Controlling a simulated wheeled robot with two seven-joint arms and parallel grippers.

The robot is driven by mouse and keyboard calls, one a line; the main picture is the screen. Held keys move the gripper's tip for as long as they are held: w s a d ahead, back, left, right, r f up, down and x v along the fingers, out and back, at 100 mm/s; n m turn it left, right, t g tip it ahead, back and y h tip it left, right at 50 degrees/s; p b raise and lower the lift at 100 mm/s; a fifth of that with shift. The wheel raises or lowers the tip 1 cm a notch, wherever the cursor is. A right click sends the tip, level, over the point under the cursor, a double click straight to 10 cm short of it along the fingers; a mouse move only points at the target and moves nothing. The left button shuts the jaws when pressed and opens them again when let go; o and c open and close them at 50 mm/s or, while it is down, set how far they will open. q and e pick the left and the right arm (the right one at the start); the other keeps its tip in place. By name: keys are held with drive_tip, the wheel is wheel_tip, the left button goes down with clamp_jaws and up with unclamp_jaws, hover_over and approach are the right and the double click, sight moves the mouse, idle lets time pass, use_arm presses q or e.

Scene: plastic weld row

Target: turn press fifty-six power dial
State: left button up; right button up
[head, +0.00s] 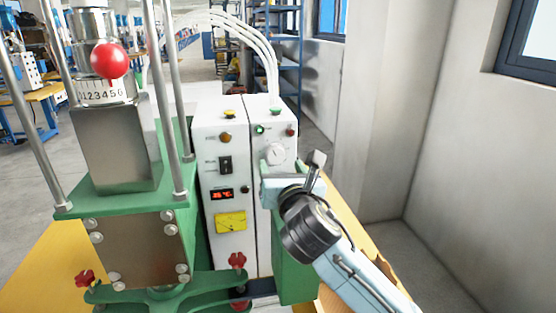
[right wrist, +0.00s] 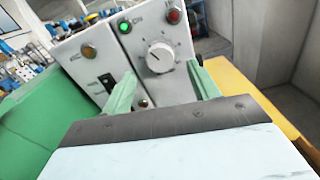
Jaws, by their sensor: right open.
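The power dial is a round white knob (head: 275,153) on the upper front of the right white control box. In the right wrist view the dial (right wrist: 160,56) shows face on, with a dark pointer mark and scale marks around it. My right gripper (head: 291,175) is just in front of and below the dial. In the right wrist view its two green fingers (right wrist: 162,84) are spread apart, one to each side below the dial, with nothing between them. I cannot tell any contact with the dial. My left gripper is not in view.
A green indicator (right wrist: 124,28) and a red one (right wrist: 173,16) sit above the dial. The left control box (head: 228,180) has a switch, a red display and a yellow meter. The green press (head: 120,205) with steel rods stands at left. Right of my arm are floor and wall.

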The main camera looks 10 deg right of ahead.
sight(276, 155)
drive_tip(key=w, duration=0.3)
drive_tip(key=shift+w, duration=0.7)
drive_tip(key=shift+c, duration=0.7)
drive_tip(key=c, duration=0.8)
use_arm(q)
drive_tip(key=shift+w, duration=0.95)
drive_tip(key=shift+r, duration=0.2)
